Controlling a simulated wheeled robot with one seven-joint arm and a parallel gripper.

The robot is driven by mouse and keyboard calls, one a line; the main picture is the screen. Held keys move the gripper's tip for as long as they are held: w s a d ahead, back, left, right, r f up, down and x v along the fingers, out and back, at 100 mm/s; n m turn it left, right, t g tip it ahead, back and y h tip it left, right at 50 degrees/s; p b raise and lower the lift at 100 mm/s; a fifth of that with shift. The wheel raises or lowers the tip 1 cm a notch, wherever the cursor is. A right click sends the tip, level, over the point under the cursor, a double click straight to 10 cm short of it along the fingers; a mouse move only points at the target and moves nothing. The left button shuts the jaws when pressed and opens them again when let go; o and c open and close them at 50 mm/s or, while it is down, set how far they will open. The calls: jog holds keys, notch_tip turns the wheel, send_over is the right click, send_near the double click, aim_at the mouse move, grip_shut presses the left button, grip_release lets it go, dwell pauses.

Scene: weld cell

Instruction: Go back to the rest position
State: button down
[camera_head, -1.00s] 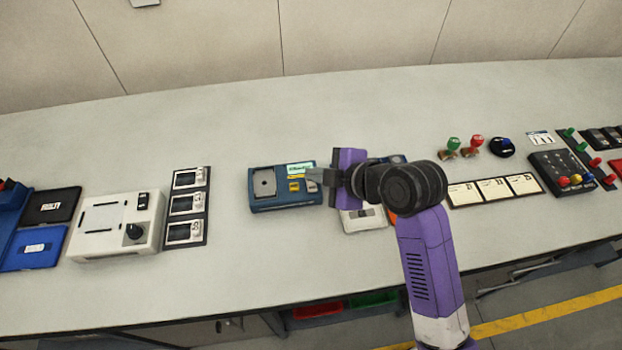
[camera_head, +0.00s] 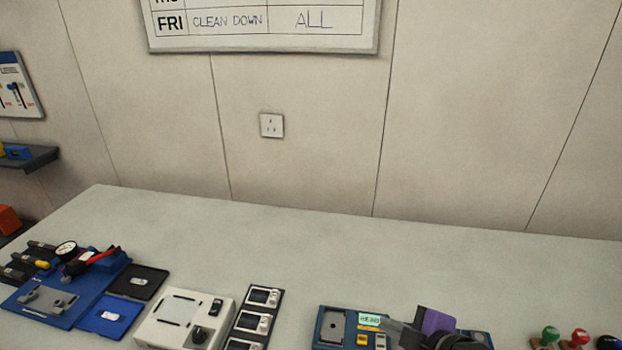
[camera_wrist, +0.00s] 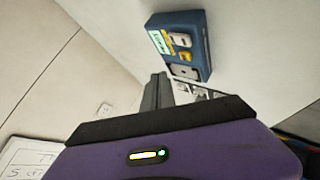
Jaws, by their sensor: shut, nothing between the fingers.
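My gripper (camera_head: 400,331) is at the bottom of the head view, low over the bench beside the blue device. Its purple body shows there, and the rest of the arm is cut off by the frame edge. In the wrist view my gripper's dark fingers (camera_wrist: 157,90) are together with nothing between them. The blue device (camera_head: 323,342) has a grey plate, a small green display and yellow parts. It also shows in the wrist view (camera_wrist: 205,50), apart from the fingers.
A white box with a knob (camera_head: 160,331), a strip of small meters (camera_head: 243,326) and a blue fixture with a gauge (camera_head: 90,290) stand at the left. Green and red stamps (camera_head: 578,337) are at lower right. The bench's back half (camera_head: 300,240) is clear. A wall socket (camera_head: 271,125) is above.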

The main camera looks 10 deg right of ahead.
jog(key=w+d+r+m+t+h, duration=0.2)
jog(key=w+d+r+m+t, duration=0.15)
jog(key=r+m, duration=0.25)
jog(key=s+m+t+h, duration=0.2)
jog(key=s+m+t, duration=0.15)
jog(key=s, duration=0.25)
jog(key=s+a+f+m+g, duration=0.1)
jog(key=s+a+f+m, duration=0.1)
jog(key=s, duration=1.3)
jog(key=s+a+f+m+g+b, duration=0.1)
jog(key=s+a+f+m, duration=0.1)
jog(key=s, duration=1.4)
jog(key=shift+y, duration=0.3)
